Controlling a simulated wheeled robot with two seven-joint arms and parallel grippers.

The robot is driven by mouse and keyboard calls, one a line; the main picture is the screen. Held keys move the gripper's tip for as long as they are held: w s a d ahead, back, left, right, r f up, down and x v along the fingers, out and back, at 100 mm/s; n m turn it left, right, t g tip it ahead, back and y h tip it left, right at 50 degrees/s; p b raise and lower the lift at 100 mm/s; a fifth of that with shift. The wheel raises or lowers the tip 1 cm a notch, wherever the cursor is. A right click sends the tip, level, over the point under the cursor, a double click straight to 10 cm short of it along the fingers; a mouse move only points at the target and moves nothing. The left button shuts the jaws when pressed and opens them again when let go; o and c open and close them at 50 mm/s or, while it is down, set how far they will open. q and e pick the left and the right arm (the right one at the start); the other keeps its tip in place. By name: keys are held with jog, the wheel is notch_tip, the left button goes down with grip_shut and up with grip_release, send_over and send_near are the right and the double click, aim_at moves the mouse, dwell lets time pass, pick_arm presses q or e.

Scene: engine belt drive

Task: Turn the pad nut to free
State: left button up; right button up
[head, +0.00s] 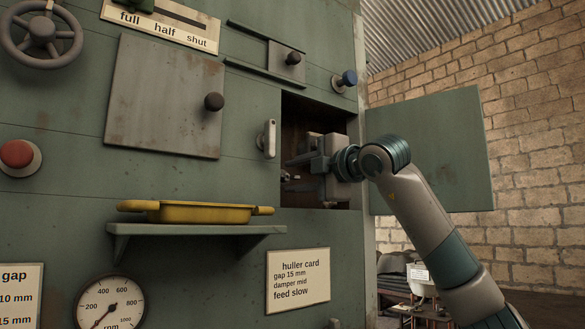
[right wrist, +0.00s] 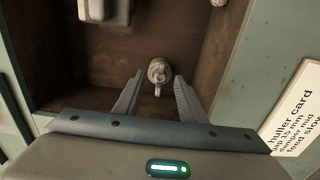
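A small grey metal nut with a short tab (right wrist: 159,72) sits on the brown inner wall of an open compartment in the right wrist view; it looks like the pad nut. The tab points toward the bottom of that view. My right gripper (right wrist: 158,77) is open, with one finger on each side of the nut and a gap visible on both sides. In the head view my right gripper (head: 291,172) reaches into the compartment from the right; I cannot clearly make out the nut there. My left gripper is not in view.
The compartment's green door (head: 440,150) stands open to the right. A grey metal block (right wrist: 104,10) is inside, at upper left in the wrist view. A shelf (head: 200,229) with a yellow tray (head: 200,212) and a huller card (head: 298,281) are below. A handle (head: 269,139) is beside the opening.

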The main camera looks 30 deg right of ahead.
jog(key=shift+w, duration=0.65)
grip_shut()
